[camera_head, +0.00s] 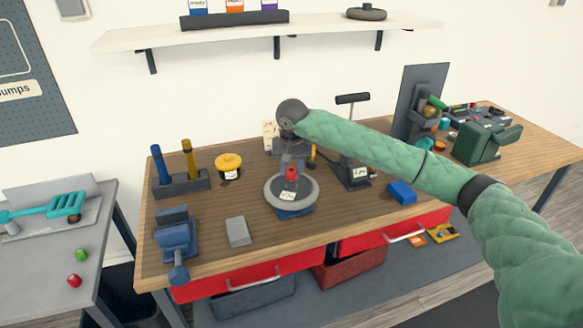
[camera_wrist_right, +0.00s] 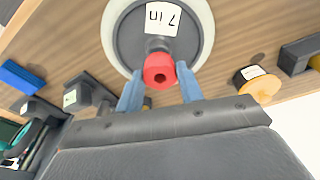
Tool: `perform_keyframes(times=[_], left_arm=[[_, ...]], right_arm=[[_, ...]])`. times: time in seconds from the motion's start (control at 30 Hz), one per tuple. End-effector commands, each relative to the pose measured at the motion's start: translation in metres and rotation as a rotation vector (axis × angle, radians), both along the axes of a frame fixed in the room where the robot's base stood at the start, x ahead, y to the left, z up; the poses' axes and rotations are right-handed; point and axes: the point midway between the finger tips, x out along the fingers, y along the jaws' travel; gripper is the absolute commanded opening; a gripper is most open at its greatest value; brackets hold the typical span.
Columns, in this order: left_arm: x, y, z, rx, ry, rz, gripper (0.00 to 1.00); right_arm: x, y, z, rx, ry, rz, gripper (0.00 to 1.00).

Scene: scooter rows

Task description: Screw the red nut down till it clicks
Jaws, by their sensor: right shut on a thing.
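The red nut (camera_head: 291,172) sits on the axle in the middle of a wheel (camera_head: 270,192), which lies flat on a blue stand (camera_head: 294,213) on the wooden bench. In the right wrist view the nut (camera_wrist_right: 158,70) shows its round hole, with the wheel (camera_wrist_right: 205,30) and its "7 in" label behind it. My right gripper (camera_wrist_right: 160,88) has a blue finger on each side of the nut and is shut on it. In the head view my right arm reaches in from the right and partly hides the area above the wheel. My left gripper is out of view.
A blue vise (camera_head: 176,240) and grey block (camera_head: 238,231) stand left of the wheel. A yellow-lidded tub (camera_head: 228,164) is behind, a dark press (camera_head: 353,170) right. A red nut-like piece (camera_head: 74,281) and a green one (camera_head: 82,254) lie on the left table.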

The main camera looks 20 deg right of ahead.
Motion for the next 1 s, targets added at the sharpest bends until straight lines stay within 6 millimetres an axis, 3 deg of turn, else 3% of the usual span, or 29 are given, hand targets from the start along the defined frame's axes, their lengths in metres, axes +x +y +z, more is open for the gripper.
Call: perform_keyframes(times=[0.5,0.53,0.63,1.0], left_arm=[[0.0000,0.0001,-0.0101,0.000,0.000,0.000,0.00],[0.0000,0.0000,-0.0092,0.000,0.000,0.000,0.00],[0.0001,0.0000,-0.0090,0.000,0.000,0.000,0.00],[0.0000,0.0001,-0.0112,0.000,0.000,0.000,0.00]], right_arm=[[0.0001,-0.0001,-0.0109,0.000,0.000,0.000,0.15],[0.0001,-0.0001,-0.0099,0.000,0.000,0.000,0.41],[0.0000,-0.0001,-0.0098,0.000,0.000,0.000,0.60],[0.0000,0.0000,-0.0072,0.001,-0.001,0.000,0.62]])
